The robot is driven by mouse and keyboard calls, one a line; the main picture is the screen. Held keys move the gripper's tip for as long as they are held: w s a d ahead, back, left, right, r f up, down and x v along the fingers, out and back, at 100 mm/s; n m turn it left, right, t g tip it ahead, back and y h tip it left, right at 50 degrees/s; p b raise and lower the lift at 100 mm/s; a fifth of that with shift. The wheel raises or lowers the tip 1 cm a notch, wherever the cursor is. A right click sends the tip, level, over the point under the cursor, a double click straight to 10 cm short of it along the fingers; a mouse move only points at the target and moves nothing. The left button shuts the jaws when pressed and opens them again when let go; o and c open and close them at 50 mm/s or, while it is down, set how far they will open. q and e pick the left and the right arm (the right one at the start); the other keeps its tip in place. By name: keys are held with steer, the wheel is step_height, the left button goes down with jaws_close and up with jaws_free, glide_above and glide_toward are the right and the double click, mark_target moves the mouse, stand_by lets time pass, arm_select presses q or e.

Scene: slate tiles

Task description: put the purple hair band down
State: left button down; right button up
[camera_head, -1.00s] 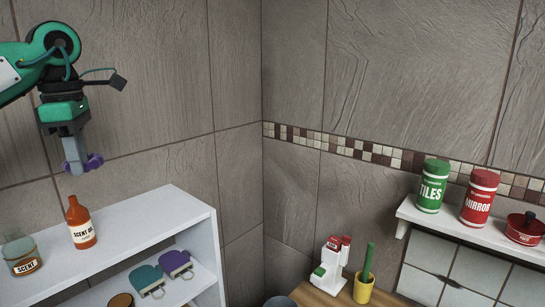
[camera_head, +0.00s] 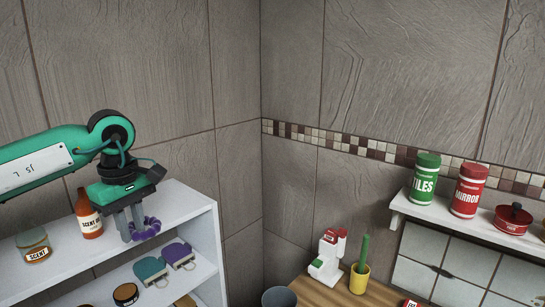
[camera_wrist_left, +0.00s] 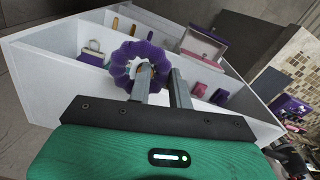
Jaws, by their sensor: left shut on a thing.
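The purple hair band (camera_head: 146,229) is a bumpy ring. It also shows in the left wrist view (camera_wrist_left: 121,68). My left gripper (camera_head: 131,234) is shut on its near side and has the band at its fingertips. In the left wrist view my left fingers (camera_wrist_left: 162,82) reach over the white shelf unit. In the head view the band appears over the top board of the white shelf (camera_head: 181,205). I cannot tell whether it touches the board. My right gripper is not in view.
On the top board, an orange scent bottle (camera_head: 89,216) stands just left of the gripper, and a scent jar (camera_head: 34,246) farther left. A teal bag (camera_head: 150,269) and a purple bag (camera_head: 178,252) are on the board below. The top board's right end is clear.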

arm_select(q)
steer(key=s+d+f+m, duration=0.3)
steer(key=f+m, duration=0.3)
steer(key=f, duration=0.4)
steer(key=s+d+f+m, duration=0.3)
steer(key=f+m, duration=0.3)
steer(key=f, duration=0.5)
steer(key=shift+s+d, duration=0.15)
steer(key=shift+d, duration=0.15)
